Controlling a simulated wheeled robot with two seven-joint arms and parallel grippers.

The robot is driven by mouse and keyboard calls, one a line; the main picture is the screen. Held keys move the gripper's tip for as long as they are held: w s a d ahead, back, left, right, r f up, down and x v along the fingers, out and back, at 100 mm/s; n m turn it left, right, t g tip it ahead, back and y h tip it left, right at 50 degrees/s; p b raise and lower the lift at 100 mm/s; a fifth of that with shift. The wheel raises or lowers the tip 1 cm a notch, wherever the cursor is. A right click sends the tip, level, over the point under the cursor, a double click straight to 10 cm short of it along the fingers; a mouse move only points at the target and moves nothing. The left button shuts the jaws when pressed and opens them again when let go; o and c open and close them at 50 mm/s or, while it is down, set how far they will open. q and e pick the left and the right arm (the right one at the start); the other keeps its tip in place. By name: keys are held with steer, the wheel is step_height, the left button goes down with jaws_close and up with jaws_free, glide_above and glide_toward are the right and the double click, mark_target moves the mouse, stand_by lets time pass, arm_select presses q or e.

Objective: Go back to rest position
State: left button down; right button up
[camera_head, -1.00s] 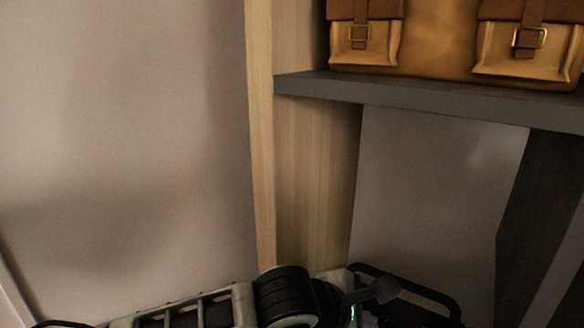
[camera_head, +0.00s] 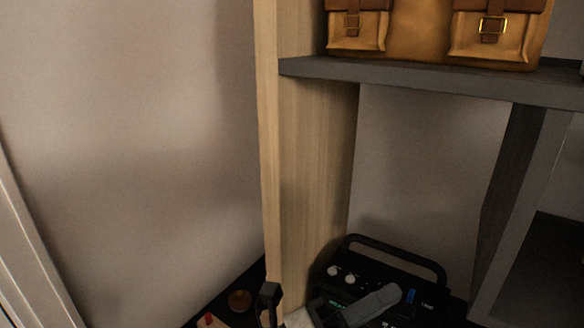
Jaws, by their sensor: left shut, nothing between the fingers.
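My left gripper (camera_head: 270,298) shows only as a small dark tip at the bottom edge, in front of the foot of the light wooden post. It is shut and holds nothing. The rest of the left arm is below the picture. My right gripper is not in view.
A black device (camera_head: 395,262) with a carrying handle, pale knobs and a grey part across its front stands low, right of the wooden post (camera_head: 310,190). A dark shelf (camera_head: 430,82) above bears a tan bag (camera_head: 425,30). A small round brown thing (camera_head: 240,300) lies at lower left. The pale wall (camera_head: 130,150) is bare.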

arm_select(q)
steer(key=w+a+f+n+t+y, duration=0.2)
steer(key=a+f+n+t+y, duration=0.4)
steer(key=n, duration=0.5)
steer(key=w+a+f+n+t+y, duration=0.35)
steer(key=a+f+n+y, duration=0.45)
steer(key=n, duration=0.4)
steer(key=s+a+f+n+g+y, duration=0.1)
steer(key=s+a+f+n+g, duration=0.2)
steer(key=s+a+f+n, duration=0.2)
steer(key=s+a+f+n+g+y, duration=0.2)
steer(key=s+a+f+n, duration=0.3)
steer(key=f, duration=0.5)
steer(key=shift+s+a+f+g+y, duration=0.15)
steer(key=shift+s+a+g+y, duration=0.15)
steer(key=shift+s+g, duration=0.45)
steer(key=shift+s, duration=0.1)
